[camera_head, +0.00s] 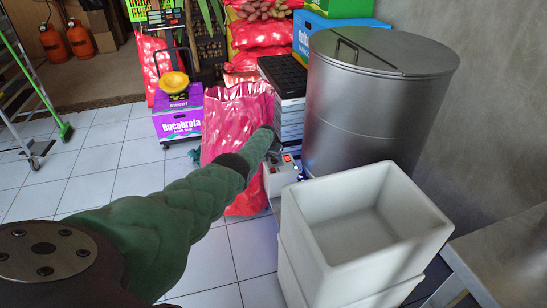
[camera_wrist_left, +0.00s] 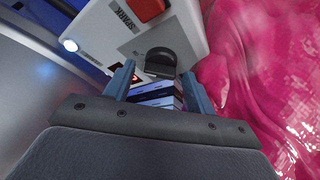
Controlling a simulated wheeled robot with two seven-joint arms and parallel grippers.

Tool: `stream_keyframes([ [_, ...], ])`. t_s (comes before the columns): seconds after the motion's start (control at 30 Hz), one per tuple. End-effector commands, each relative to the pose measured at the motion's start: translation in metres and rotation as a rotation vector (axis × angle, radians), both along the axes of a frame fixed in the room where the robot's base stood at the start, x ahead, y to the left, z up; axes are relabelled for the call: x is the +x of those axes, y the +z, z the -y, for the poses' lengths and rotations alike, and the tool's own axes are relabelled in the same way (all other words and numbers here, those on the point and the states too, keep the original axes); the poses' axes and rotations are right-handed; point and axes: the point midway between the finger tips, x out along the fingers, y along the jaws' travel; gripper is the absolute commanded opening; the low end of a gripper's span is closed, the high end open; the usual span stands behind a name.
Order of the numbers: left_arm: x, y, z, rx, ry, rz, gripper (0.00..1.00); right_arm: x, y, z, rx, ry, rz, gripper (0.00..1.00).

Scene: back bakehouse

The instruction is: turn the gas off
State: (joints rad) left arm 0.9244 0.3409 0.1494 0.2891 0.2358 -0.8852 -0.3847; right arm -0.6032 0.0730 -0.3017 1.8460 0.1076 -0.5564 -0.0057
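A pale control box (camera_head: 281,180) with red parts on top stands low beside the large steel drum. In the left wrist view its panel (camera_wrist_left: 122,38) carries a dark rounded knob (camera_wrist_left: 161,60), a red button (camera_wrist_left: 151,8) by the word SPARK, and a small red-lit window partly behind a finger. My left gripper (camera_head: 274,154) is at the box in the head view. In the left wrist view my left gripper (camera_wrist_left: 158,88) is open, its two fingers apart with the knob just beyond and between the tips. I cannot tell whether they touch it. My right gripper is out of view.
The steel drum (camera_head: 370,110) stands close right of the box, and white tubs (camera_head: 365,225) stand in front. A red-pink sack (camera_head: 235,125) crowds the left side. A purple box (camera_head: 180,118) and green broom (camera_head: 65,130) stand farther left. Tiled floor is clear at left.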

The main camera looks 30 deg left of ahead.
Motion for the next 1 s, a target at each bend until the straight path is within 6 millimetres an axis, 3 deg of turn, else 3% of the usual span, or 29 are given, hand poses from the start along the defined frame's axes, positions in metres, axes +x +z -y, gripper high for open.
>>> stream_keyframes([
  [0.03,-0.0001,-0.0001,0.0000,0.000,0.000,0.000,0.44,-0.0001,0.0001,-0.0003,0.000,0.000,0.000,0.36],
  [0.2,-0.0001,-0.0001,0.0000,0.000,0.000,0.000,0.14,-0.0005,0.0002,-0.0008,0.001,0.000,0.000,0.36],
  [0.57,0.0002,0.0004,0.0009,0.002,0.048,0.001,0.14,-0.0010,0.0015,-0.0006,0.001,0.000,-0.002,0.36],
  [1.0,0.0012,-0.0009,0.0037,0.002,0.381,0.001,0.14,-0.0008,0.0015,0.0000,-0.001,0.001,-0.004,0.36],
])
